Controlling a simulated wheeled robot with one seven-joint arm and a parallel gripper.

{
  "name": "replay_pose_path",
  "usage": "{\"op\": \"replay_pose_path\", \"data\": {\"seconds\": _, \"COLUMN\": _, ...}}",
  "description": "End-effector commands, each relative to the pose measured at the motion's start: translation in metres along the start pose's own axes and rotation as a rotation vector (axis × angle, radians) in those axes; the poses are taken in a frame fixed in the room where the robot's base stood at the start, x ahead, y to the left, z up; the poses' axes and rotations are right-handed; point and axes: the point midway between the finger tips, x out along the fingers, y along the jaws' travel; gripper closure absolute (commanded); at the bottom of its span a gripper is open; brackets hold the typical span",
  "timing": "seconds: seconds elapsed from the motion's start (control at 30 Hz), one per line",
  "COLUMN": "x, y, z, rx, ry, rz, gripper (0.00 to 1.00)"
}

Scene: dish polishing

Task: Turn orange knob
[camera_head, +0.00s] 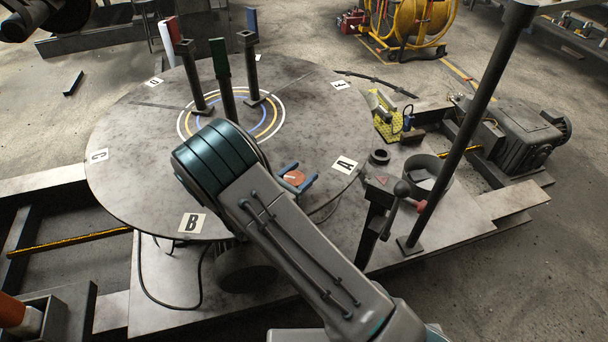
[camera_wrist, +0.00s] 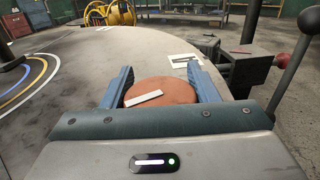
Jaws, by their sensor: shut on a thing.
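The orange knob (camera_wrist: 155,91) is a round disc with a pale bar mark across its top, seen between my gripper's fingers in the wrist view. The bar slants slightly, its right end higher. The knob also shows in the head view (camera_head: 293,178), near the front right edge of the round table. My gripper (camera_wrist: 160,76) has its two blue fingers on either side of the knob and is shut on it. The gripper also shows in the head view (camera_head: 298,177), partly hidden by my arm. The knob's underside is hidden.
The large round table (camera_head: 135,150) carries several upright posts, including a green one (camera_head: 221,75), and letter cards. A bin (camera_head: 437,166) and a slanted pole (camera_head: 475,125) stand further right.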

Motion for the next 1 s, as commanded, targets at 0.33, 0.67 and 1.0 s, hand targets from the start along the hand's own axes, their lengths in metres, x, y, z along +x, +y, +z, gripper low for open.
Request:
{"op": "replay_pose_path", "data": {"seconds": 0.33, "x": -0.003, "y": -0.002, "z": -0.002, "rx": 0.007, "ry": 0.006, "rz": -0.316, "gripper": 0.69}}
{"op": "replay_pose_path", "data": {"seconds": 0.67, "x": -0.005, "y": -0.006, "z": 0.000, "rx": 0.006, "ry": 0.009, "rz": -0.563, "gripper": 0.69}}
{"op": "replay_pose_path", "data": {"seconds": 1.0, "x": -0.006, "y": -0.008, "z": 0.001, "rx": 0.008, "ry": 0.011, "rz": -0.692, "gripper": 0.69}}
